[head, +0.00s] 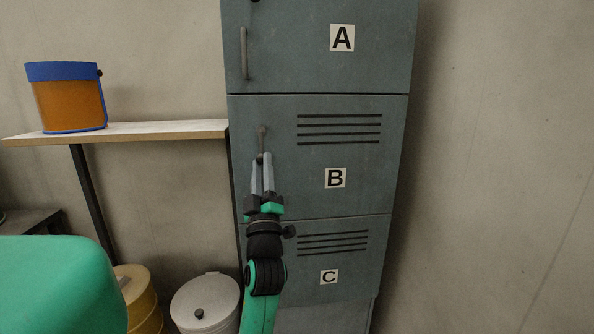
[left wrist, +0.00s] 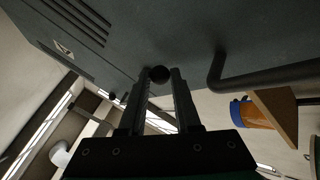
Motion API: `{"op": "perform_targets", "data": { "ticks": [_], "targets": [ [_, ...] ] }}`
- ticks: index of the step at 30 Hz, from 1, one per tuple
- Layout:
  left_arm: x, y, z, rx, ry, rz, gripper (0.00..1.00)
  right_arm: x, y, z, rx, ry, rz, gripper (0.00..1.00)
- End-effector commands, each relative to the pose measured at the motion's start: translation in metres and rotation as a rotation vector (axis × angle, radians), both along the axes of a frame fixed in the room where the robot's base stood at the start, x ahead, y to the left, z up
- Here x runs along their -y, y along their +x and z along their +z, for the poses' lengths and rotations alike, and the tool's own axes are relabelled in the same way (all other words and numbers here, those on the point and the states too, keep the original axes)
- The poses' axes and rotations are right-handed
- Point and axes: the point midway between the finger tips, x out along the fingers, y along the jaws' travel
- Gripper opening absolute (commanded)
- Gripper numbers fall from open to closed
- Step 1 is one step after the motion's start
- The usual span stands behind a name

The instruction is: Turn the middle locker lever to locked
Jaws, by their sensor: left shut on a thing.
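The middle locker door (head: 345,200), marked B, is grey with slots at its upper right. A slim upright metal piece (head: 262,137) shows at its upper left, just above my fingers; I cannot tell whether it is the lever or a handle. My left gripper (head: 262,162) reaches up from below to this spot. In the left wrist view, a dark round knob, the end of the lever (left wrist: 159,74), sits between the tips of my gripper (left wrist: 160,84), which is shut on it. The fingers hide part of the lever, so its turn is unclear.
Locker A (head: 375,65) is above, with a vertical handle (head: 244,53); locker C (head: 355,265) is below. A bent dark bar (left wrist: 260,79) stands beside my fingers. A shelf (head: 165,130) at left carries an orange-and-blue bucket (head: 68,103). A lidded white bin (head: 207,300) stands below.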

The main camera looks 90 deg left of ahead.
Motion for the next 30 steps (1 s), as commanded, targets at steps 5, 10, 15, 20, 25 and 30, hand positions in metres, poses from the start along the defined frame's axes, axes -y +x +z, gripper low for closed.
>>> {"op": "perform_targets", "data": {
  "ticks": [5,10,15,20,25,30],
  "targets": [
    [0.000,-0.001,0.001,0.002,0.004,0.003,0.00,0.000,0.000,0.000,0.000,0.000,0.000,0.00],
    [0.001,-0.001,0.001,0.002,0.004,0.002,0.35,0.000,0.000,0.000,0.000,0.000,0.000,0.00],
    [0.000,-0.001,0.001,0.001,0.003,0.003,0.61,0.000,0.000,0.000,0.000,0.000,0.000,0.00],
    [0.000,-0.001,0.001,0.001,0.002,0.002,0.61,0.000,0.000,0.000,0.000,0.000,0.000,0.00],
    [0.003,0.000,-0.003,0.000,0.001,0.001,0.61,0.000,0.000,0.000,0.000,0.000,0.000,0.00],
    [0.024,0.002,-0.021,-0.002,-0.001,-0.003,0.61,0.000,0.000,0.001,0.000,0.000,0.000,0.00]
  ]
}}
